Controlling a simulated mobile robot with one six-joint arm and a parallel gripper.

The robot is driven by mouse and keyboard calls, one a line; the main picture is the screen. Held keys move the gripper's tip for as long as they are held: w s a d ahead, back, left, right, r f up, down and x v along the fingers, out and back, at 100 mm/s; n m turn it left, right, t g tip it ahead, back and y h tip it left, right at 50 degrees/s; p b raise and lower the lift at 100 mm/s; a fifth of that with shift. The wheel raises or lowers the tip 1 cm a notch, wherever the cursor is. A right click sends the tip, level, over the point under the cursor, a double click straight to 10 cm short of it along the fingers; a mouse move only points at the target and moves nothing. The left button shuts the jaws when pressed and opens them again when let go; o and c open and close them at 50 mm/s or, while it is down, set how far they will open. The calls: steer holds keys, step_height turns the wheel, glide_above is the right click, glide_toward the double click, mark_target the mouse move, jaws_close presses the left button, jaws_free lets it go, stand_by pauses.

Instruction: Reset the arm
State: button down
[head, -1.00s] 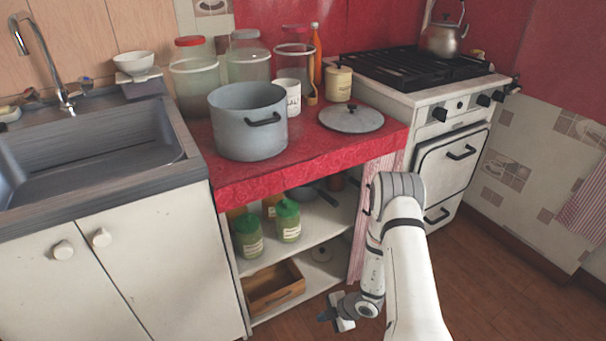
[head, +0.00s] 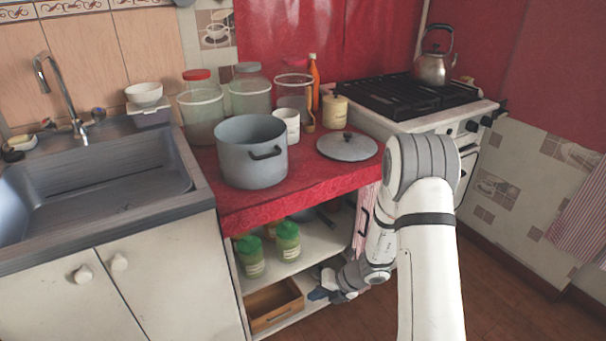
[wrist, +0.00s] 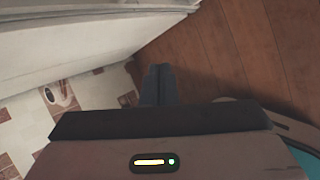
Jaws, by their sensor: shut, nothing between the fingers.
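My gripper (head: 318,295) is low in the head view, in front of the open shelves under the red counter, near the wooden drawer box. My white and grey arm reaches down to it from the right. In the wrist view, the fingers (wrist: 158,84) are together with nothing between them, over the wooden floor. The fingertips look small and dark in the head view.
A grey pot (head: 252,152) and a lid (head: 347,147) stand on the red counter (head: 300,190). Green-lidded jars (head: 288,241) and a wooden box (head: 272,304) are on the shelves. The stove (head: 410,95) is behind my arm. Floor (head: 510,290) is clear at right.

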steer(key=s+d+r+n+h+p, duration=0.1)
steer(key=s+r+n+p, duration=0.2)
steer(key=r+n, duration=0.5)
steer(key=s+r+n+g+p, duration=0.1)
steer(key=s+r+n+p, duration=0.2)
steer(key=r, duration=0.8)
steer(key=s+d+r+n+h+p, duration=0.1)
steer(key=s+r+n+p, duration=0.15)
steer(key=r+n, duration=0.6)
steer(key=s+d+r+n+h+p, duration=0.2)
steer(key=s+d+r+n+p, duration=0.1)
steer(key=r, duration=0.4)
steer(key=s+d+r+n+t+h+p, duration=0.1)
steer(key=s+d+r+n+h+p, duration=0.1)
steer(key=r+n, duration=0.6)
steer(key=s+d+r+n+t+h+p, duration=0.1)
steer(key=s+d+r+n+h+p, duration=0.1)
steer(key=s+d+r+n+p, duration=0.2)
steer(key=s+r+n+p, duration=0.1)
steer(key=s+r, duration=0.2)
steer(key=shift+d+r, duration=0.2)
